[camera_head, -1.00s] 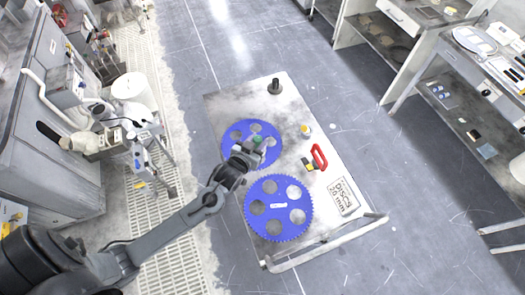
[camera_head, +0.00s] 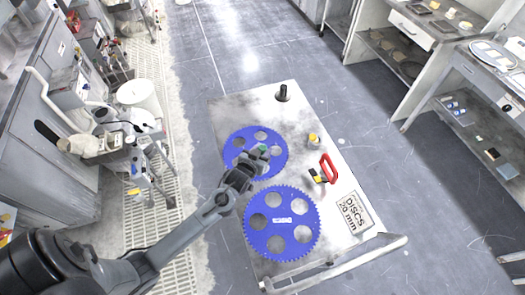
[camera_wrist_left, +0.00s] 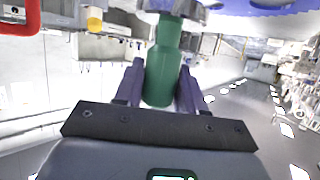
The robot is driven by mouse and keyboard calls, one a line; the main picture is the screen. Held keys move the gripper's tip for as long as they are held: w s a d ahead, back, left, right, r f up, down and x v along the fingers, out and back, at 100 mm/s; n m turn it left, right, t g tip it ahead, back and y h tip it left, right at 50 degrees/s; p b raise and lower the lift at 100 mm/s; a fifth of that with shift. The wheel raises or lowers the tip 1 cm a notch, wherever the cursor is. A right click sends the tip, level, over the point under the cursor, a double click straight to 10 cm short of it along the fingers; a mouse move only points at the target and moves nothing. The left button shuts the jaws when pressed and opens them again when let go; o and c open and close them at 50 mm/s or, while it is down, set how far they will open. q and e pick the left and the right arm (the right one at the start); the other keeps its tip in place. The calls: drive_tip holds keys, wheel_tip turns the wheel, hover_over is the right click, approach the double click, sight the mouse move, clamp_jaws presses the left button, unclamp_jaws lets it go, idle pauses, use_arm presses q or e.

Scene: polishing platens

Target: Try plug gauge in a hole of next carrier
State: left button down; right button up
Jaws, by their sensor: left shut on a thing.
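My left gripper (camera_head: 258,157) is over the far blue carrier (camera_head: 250,146), on its right half. It is shut on the green plug gauge (camera_head: 264,149). In the left wrist view, the green gauge (camera_wrist_left: 162,70) stands between the two dark fingers of the left gripper (camera_wrist_left: 160,82). Its far end meets a pale grey part beside blue carrier plate (camera_wrist_left: 275,5) at the top edge. I cannot tell whether the gauge's end is inside a hole. The near blue carrier (camera_head: 283,229) lies flat, its round holes open and a white label at its centre. My right gripper is not in view.
The carriers lie on a worn grey cart top (camera_head: 225,112). A black knob-like piece (camera_head: 282,93), a yellow-topped piece (camera_head: 313,139), a red-handled tool (camera_head: 328,168) and a "DISCS 20 mm" plate (camera_head: 353,214) are also on it. A rail (camera_head: 340,268) runs along the near edge.

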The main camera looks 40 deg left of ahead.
use_arm(q)
drive_tip(key=shift+r, duration=0.15)
drive_tip(key=shift+p, duration=0.35)
drive_tip(key=shift+f+b, duration=1.75)
drive_tip(key=shift+f, duration=1.1)
drive_tip(key=shift+f, duration=0.25)
